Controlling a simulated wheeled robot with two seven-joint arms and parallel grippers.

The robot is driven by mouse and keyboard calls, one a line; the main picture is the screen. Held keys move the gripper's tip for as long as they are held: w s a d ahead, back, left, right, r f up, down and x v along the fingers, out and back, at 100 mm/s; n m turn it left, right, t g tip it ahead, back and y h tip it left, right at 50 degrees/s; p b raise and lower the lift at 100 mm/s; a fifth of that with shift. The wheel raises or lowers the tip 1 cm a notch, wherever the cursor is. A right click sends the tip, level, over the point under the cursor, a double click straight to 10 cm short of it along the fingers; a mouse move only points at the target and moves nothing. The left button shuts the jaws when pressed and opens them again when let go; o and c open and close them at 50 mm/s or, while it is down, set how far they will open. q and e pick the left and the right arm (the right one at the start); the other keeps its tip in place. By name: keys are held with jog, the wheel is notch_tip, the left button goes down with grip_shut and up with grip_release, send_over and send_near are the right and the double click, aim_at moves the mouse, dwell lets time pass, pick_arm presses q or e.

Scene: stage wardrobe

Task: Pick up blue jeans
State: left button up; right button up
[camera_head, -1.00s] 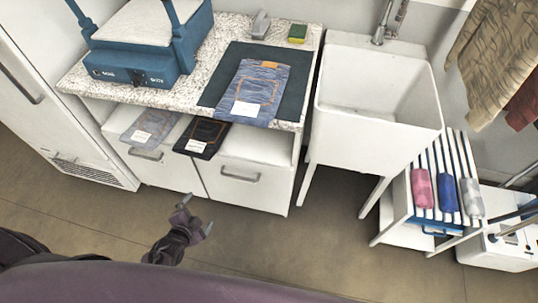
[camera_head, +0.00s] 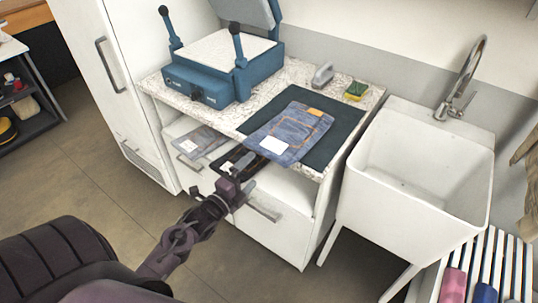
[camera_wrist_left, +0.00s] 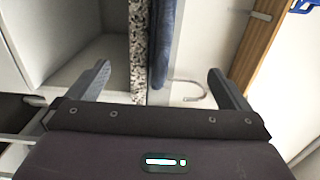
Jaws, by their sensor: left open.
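The folded blue jeans (camera_head: 290,132) lie on a dark mat (camera_head: 335,135) on the speckled counter. They have an orange patch and a white tag, and their near end reaches over the counter's front edge. My left gripper (camera_head: 238,188) is open and empty in front of the cabinet, below and to the left of that end. In the left wrist view, the jeans' blue edge (camera_wrist_left: 168,40) shows beside the speckled counter edge (camera_wrist_left: 138,40), beyond the gap between the open fingers of my left gripper (camera_wrist_left: 160,85). My right gripper is not in view.
A blue heat press (camera_head: 210,75) stands left on the counter. A sponge (camera_head: 356,90) and a grey tool (camera_head: 322,75) lie behind the mat. A white sink (camera_head: 420,170) stands right.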

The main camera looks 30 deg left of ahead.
aim_at(271, 152)
pick_arm(q)
jog(key=w+b, duration=0.1)
jog(key=w, duration=0.2)
jog(key=w+b, duration=0.1)
jog(key=w, duration=0.1)
jog(key=w+b, duration=0.1)
jog(key=w, duration=0.2)
jog(key=shift+w+d+f, duration=0.1)
jog(key=shift+w+d, duration=0.2)
jog(key=shift+d, duration=0.1)
jog(key=shift+w+b, duration=0.55)
jog(key=shift+w, duration=0.65)
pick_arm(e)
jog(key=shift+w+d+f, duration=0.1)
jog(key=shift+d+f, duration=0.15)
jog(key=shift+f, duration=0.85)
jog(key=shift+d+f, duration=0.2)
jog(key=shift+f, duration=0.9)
pick_arm(q)
jog(key=shift+c, duration=0.4)
